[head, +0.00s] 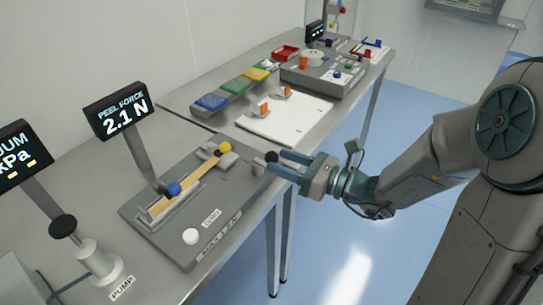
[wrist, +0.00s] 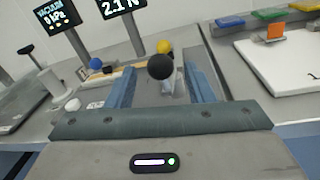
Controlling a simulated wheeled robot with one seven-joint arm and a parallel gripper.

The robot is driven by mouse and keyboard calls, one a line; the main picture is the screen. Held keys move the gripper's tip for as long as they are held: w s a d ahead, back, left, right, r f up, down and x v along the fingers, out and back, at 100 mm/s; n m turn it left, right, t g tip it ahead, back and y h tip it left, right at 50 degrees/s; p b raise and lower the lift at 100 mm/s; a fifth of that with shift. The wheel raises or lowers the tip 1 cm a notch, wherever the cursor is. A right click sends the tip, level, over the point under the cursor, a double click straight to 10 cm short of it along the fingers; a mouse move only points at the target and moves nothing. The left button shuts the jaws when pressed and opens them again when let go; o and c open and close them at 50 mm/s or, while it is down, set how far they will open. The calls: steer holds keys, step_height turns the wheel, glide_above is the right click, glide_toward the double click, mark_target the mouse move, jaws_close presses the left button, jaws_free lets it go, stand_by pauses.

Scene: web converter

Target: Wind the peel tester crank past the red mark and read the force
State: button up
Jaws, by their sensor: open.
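The peel tester (head: 150,229) is a grey plate on the bench with a blue knob (head: 173,189), a yellow knob (head: 226,148), a tan strip and a white ZERO button (head: 190,236). Its peel force display (head: 118,110) reads 2.1 N. The crank's black ball knob (head: 271,157) is at the tester's right end. My gripper (head: 274,161) is open at the knob. In the wrist view the black knob (wrist: 161,66) shows between my two blue fingers, with gaps on both sides. I cannot make out the red mark.
A pump (head: 97,262) with a vacuum display (head: 20,157) reading 0 kPa stands at the left. A white board (head: 285,120) and coloured trays (head: 212,102) lie beyond the tester. The floor right of the bench is clear.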

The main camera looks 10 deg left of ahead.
mark_target(272, 157)
steer(key=shift+x, duration=1.75)
steer(key=c, duration=0.9)
